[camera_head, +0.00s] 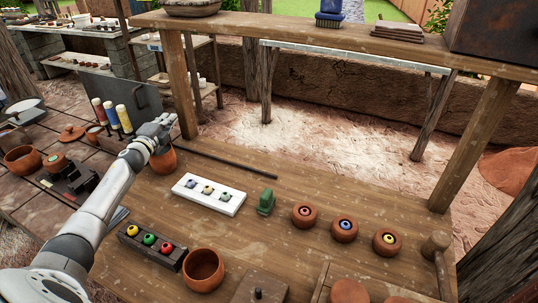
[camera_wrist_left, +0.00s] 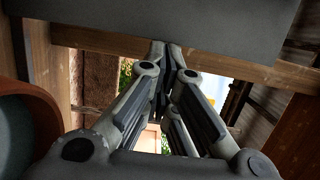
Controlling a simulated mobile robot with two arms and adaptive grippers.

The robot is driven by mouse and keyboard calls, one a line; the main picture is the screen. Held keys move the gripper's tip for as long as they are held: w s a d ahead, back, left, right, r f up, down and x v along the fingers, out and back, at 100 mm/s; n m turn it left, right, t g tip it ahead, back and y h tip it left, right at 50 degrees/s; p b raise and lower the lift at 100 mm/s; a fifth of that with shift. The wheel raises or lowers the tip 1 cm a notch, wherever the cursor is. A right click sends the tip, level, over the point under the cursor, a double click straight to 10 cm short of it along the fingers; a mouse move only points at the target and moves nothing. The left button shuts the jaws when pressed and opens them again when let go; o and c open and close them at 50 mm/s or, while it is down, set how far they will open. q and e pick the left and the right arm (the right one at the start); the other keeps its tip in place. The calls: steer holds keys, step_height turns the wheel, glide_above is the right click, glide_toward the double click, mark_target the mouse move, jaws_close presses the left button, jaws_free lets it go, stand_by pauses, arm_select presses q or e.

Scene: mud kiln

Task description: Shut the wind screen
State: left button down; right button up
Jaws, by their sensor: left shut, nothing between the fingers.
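The wind screen seems to be the dark grey flat panel (camera_head: 146,98) standing upright behind my left gripper in the head view, left of a wooden post. A grey panel (camera_wrist_left: 160,20), probably the same one, spans the top of the left wrist view. My left gripper (camera_head: 170,119) is shut and empty, in front of the panel near its lower right part. Its closed fingers (camera_wrist_left: 166,48) point at the panel in the wrist view; I cannot tell whether they touch it. My right gripper is not in view.
A terracotta pot (camera_head: 163,160) stands just under my left gripper. Coloured bottles (camera_head: 124,118) stand to its left. A dark rod (camera_head: 228,160), a white tray (camera_head: 235,204), a green block (camera_head: 266,203) and several round pots lie on the wooden bench (camera_head: 290,255). A wooden shelf (camera_head: 290,32) runs above.

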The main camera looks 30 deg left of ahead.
arm_select(q)
steer(key=shift+a+r+b, duration=0.2)
steer(key=shift+a+b, duration=0.1)
steer(key=shift+a, duration=1.05)
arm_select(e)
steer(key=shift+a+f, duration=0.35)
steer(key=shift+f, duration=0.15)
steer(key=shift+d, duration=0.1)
